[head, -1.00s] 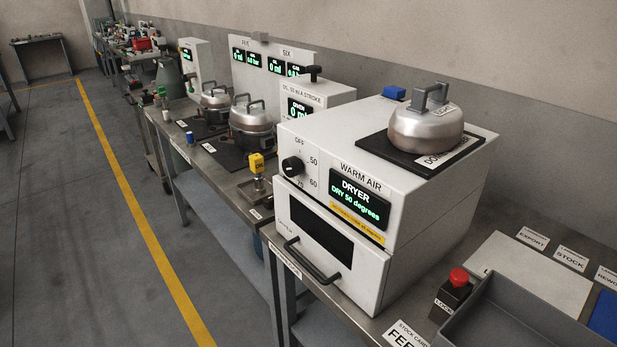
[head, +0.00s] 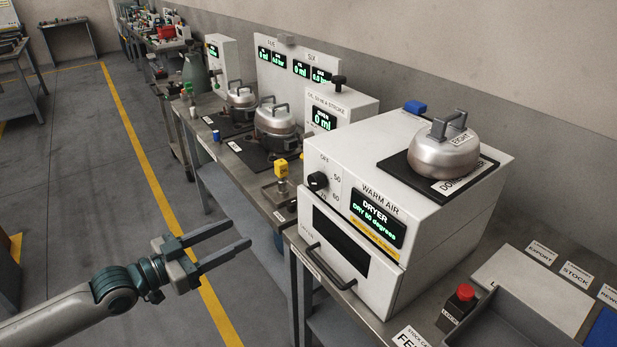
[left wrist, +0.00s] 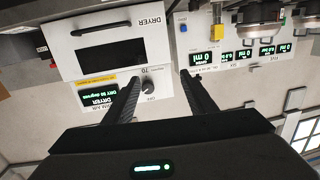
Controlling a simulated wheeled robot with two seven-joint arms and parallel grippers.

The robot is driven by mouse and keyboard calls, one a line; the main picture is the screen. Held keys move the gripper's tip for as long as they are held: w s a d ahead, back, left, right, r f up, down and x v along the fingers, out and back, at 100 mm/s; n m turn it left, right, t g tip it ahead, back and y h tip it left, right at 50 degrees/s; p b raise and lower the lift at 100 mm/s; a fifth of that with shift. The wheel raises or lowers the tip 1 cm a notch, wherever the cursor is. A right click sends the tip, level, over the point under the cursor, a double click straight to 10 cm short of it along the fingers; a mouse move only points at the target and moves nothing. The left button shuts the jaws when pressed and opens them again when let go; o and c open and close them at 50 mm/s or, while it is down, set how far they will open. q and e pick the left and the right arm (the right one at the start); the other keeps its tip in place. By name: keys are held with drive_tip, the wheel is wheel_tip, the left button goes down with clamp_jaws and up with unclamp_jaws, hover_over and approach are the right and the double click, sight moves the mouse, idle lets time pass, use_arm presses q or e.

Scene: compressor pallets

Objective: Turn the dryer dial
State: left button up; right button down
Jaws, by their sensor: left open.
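The white dryer (head: 380,268) stands on the bench, with a black dial (head: 318,181) at the upper left of its front, among the marks OFF, 50 and 60. My right gripper is not in view.
The dryer's drawer handle (head: 330,267) juts out below the dial. A pot (head: 446,152) sits on a dark mat on the dryer's top. A yellow-topped tool (head: 281,170) stands left of the dryer. A red button (head: 465,291) is at the right. The aisle floor is clear.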

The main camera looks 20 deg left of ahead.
sight(312, 184)
use_arm(q)
drive_tip(key=d+r+m+h, duration=0.1)
drive_tip(key=d+r, duration=0.2)
drive_tip(key=r, duration=0.4)
drive_tip(key=shift+s+d+r+h, duration=0.2)
drive_tip(key=shift+s+r+h, duration=0.15)
drive_tip(key=shift+s+h, duration=0.05)
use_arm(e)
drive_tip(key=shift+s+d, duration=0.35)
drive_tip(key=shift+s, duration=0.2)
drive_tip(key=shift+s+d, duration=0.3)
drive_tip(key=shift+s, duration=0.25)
use_arm(q)
drive_tip(key=shift+w+d+p, duration=0.15)
drive_tip(key=shift+w+p, duration=0.1)
drive_tip(key=shift+p, duration=0.15)
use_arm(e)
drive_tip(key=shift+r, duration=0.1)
